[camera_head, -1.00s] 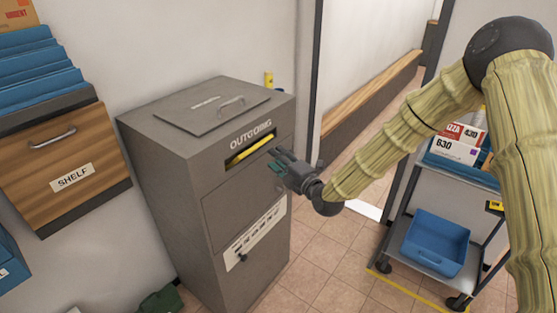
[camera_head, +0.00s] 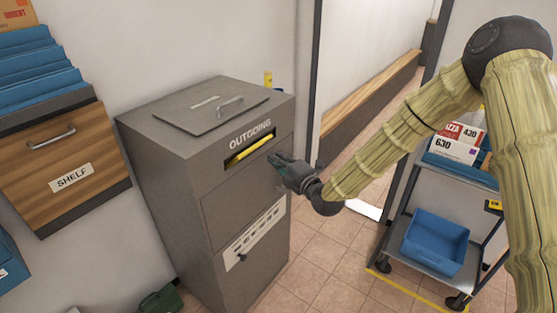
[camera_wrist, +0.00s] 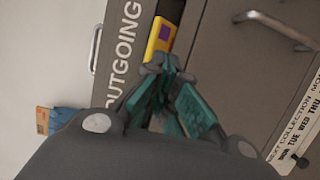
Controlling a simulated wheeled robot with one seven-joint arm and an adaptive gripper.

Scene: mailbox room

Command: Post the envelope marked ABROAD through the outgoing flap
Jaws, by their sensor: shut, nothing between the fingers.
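The grey mailbox (camera_head: 225,190) has a slot under the word OUTGOING. A yellow envelope (camera_head: 253,147) sits in that slot and shows as a thin strip. In the wrist view the yellow envelope (camera_wrist: 162,36) shows a purple mark in the slot just beyond my fingertips. No ABROAD marking can be read on it. My gripper (camera_head: 273,160) is shut and empty, just in front of the slot's right end. Its teal finger pads (camera_wrist: 163,68) come together close to the envelope; I cannot tell whether they touch it.
A trolley (camera_head: 425,260) with a blue tray (camera_head: 436,243) and numbered parcels (camera_head: 457,150) stands at the right. A wooden drawer marked SHELF (camera_head: 65,165) is on the left wall. The tiled floor between mailbox and trolley is clear.

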